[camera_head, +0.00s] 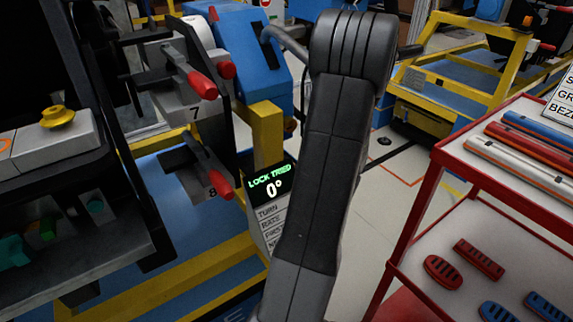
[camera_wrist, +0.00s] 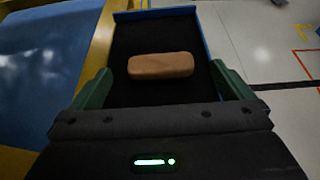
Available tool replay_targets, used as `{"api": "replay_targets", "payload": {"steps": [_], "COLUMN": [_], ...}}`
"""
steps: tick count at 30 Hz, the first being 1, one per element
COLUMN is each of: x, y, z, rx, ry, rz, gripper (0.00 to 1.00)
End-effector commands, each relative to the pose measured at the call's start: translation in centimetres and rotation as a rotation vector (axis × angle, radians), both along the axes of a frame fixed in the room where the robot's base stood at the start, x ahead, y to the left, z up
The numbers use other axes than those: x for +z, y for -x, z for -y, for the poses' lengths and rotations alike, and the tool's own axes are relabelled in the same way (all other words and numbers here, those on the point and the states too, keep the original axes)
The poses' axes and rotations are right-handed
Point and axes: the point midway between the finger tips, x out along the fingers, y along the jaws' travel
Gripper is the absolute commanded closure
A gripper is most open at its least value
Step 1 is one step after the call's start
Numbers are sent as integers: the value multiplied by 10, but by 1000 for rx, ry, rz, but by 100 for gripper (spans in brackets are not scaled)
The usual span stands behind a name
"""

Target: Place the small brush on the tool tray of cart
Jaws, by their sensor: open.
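In the wrist view, a rounded brown wood-like block (camera_wrist: 161,65), which may be the small brush, lies on a black surface with a blue rim (camera_wrist: 160,13). Its bristles cannot be seen. My gripper (camera_wrist: 160,72) is open, with its green fingers apart to the left and right of the block and not touching it. In the head view, the red cart (camera_head: 425,205) stands at the right, with pale shelves. I cannot tell which shelf is the tool tray. My arm hides the gripper and the block in the head view.
Striped bars (camera_head: 520,157) lie on the cart's upper shelf, and several red and blue slotted pieces (camera_head: 478,259) lie on the lower one.

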Motion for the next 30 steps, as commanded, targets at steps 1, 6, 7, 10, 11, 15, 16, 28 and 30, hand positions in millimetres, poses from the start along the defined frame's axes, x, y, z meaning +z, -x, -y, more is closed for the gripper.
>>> {"api": "replay_targets", "payload": {"steps": [1,6,7,10,11,15,16,28,30], "x": [8,21,23,27,28,30,30,34,38], "y": [10,38,42,51,54,60,61,62,64], "z": [8,26,28,35,36,40,40,39,38], "rx": [-4,-3,-4,-2,-2,0,0,-19,-49], "ry": [-1,0,0,1,1,-1,-1,-26,-66], "rz": [1,0,1,0,0,1,1,-9,-24], "gripper": [0,0,0,0,0,0,0,0,0]}}
